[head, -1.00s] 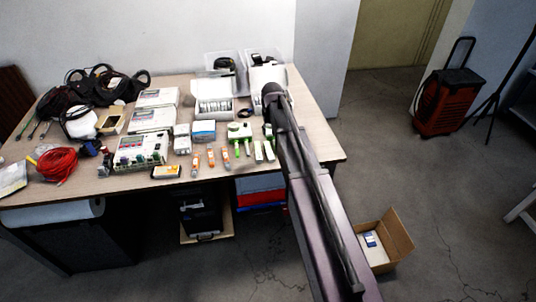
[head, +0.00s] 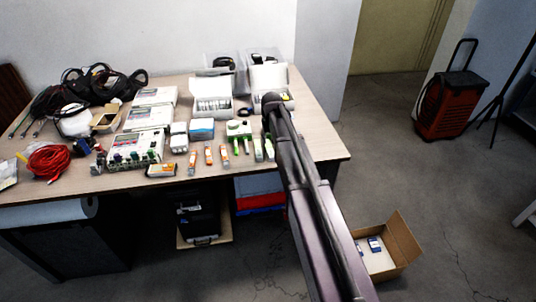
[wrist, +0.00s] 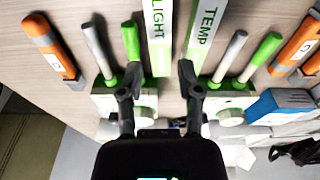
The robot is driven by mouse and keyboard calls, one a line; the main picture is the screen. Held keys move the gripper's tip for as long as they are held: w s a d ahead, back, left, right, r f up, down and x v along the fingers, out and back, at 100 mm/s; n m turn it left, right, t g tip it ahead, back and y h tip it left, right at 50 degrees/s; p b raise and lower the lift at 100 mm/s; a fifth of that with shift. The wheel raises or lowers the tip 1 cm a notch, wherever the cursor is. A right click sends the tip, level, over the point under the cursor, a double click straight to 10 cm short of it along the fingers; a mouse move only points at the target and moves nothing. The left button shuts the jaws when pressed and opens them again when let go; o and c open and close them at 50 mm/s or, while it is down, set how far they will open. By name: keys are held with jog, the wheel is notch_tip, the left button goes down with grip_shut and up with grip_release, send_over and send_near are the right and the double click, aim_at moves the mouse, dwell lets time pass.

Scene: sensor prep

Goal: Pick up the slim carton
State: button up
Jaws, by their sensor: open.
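Two slim white-and-green cartons lie side by side on the table. In the wrist view one reads LIGHT (wrist: 158,38) and the other TEMP (wrist: 206,28). In the head view the two show as the left slim carton (head: 258,150) and the right slim carton (head: 269,149), close to my arm. My gripper (wrist: 160,70) is open and empty in the wrist view. Its fingertips appear on either side of the LIGHT carton's near end, and the right one is near the gap before TEMP. I cannot tell how high they are above it. My arm hides the gripper in the head view.
Green-and-grey probes (wrist: 230,55) in white holders flank the cartons. Orange sensors (head: 209,155) and a blue-topped box (head: 201,130) are to the left. An open white case (head: 212,107) is behind. An open cardboard box (head: 399,250) is on the floor.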

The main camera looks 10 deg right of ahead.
aim_at(269, 148)
jog(key=shift+f, duration=0.3)
jog(key=f+b, duration=0.5)
jog(key=shift+w, duration=0.35)
jog(key=shift+r, duration=0.1)
dwell(0.8)
grip_shut()
